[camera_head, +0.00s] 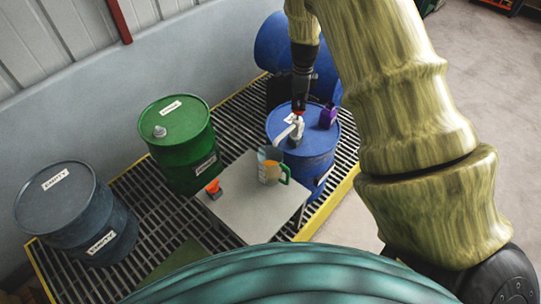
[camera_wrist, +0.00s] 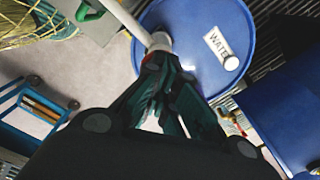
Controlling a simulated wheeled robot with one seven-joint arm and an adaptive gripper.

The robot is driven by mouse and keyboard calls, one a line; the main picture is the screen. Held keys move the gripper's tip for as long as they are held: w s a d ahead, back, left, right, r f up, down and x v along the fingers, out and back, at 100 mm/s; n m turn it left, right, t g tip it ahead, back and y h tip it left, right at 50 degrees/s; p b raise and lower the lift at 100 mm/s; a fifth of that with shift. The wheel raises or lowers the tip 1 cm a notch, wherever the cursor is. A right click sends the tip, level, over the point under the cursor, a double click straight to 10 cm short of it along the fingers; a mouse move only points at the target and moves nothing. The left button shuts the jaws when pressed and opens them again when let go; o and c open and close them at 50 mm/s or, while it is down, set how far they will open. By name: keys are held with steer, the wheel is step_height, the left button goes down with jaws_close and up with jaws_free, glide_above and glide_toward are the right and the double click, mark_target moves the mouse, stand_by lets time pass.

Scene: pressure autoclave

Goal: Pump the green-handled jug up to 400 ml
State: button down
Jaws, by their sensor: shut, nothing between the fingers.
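The clear jug (camera_head: 269,160) with a green handle (camera_head: 285,175) stands on a grey table; something orange shows in its lower part, and its level marks are too small to read. Its handle also shows in the wrist view (camera_wrist: 86,13). A pale pump (camera_head: 297,129) with a spout stands on a blue drum (camera_head: 305,160), the spout reaching toward the jug. The drum carries a label reading WATER (camera_wrist: 217,44). My gripper (camera_head: 299,113) is shut and empty, pointing down at the pump's red top (camera_wrist: 152,60). I cannot tell if they touch.
An orange-and-dark object (camera_head: 213,188) and a purple container (camera_head: 327,116) stand on the table and blue drum respectively. Open floor lies right.

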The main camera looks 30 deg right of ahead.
mark_target(298, 110)
steer(key=shift+f+b, duration=0.55)
steer(key=shift+f, duration=1.05)
steer(key=shift+r, duration=0.15)
steer(key=shift+r+p, duration=1.85)
steer(key=shift+r, duration=0.6)
steer(key=shift+f, duration=0.25)
steer(key=shift+f+b, duration=1.05)
steer(key=shift+f, duration=1.25)
steer(key=shift+r, duration=0.1)
steer(key=shift+r+p, duration=1)
steer(key=shift+r, duration=1.45)
